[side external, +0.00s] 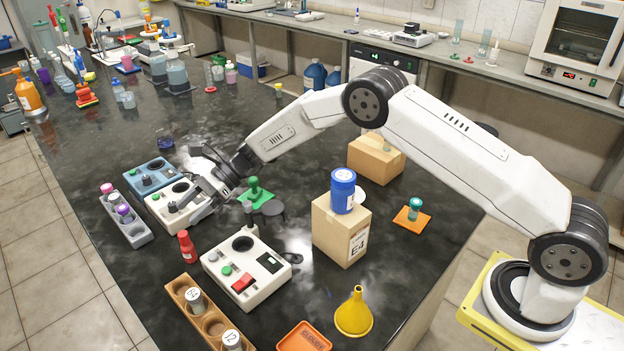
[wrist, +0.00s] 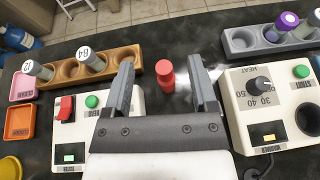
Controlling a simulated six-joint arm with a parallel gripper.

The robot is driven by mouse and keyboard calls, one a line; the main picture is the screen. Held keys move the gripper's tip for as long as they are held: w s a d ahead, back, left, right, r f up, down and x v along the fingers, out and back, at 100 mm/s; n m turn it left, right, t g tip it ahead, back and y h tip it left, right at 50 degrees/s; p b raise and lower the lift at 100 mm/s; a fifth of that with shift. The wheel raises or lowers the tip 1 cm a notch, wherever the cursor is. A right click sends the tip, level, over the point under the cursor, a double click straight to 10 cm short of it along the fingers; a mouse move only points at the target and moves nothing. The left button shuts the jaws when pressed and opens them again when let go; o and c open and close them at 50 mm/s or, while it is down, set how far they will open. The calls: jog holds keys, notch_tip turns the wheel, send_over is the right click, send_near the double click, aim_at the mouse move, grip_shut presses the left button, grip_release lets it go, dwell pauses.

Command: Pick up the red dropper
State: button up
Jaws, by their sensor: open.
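The red dropper (side external: 187,246) stands upright on the black bench, between the grey rack and the front white device in the side view. In the wrist view the red dropper (wrist: 165,76) shows beyond the fingertips, roughly midway between them. My gripper (wrist: 160,68) is open and empty, its two grey fingers apart. In the side view my gripper (side external: 185,205) hangs over the middle white device, behind the dropper and apart from it.
A wooden rack with vials (side external: 181,289) and a white device with a red switch (side external: 232,284) stand in front. A white device with a knob (wrist: 259,117) is at right in the wrist view.

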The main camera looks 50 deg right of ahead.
aim_at(186, 232)
jog(key=shift+f, duration=0.7)
jog(key=f, duration=0.1)
jog(key=a+f, duration=0.1)
jog(key=f, duration=0.1)
jog(key=a+f, duration=0.1)
jog(key=shift+w+f, duration=0.1)
jog(key=shift+f, duration=0.1)
jog(key=shift+a+f, duration=0.1)
jog(key=shift+a, duration=0.25)
grip_shut()
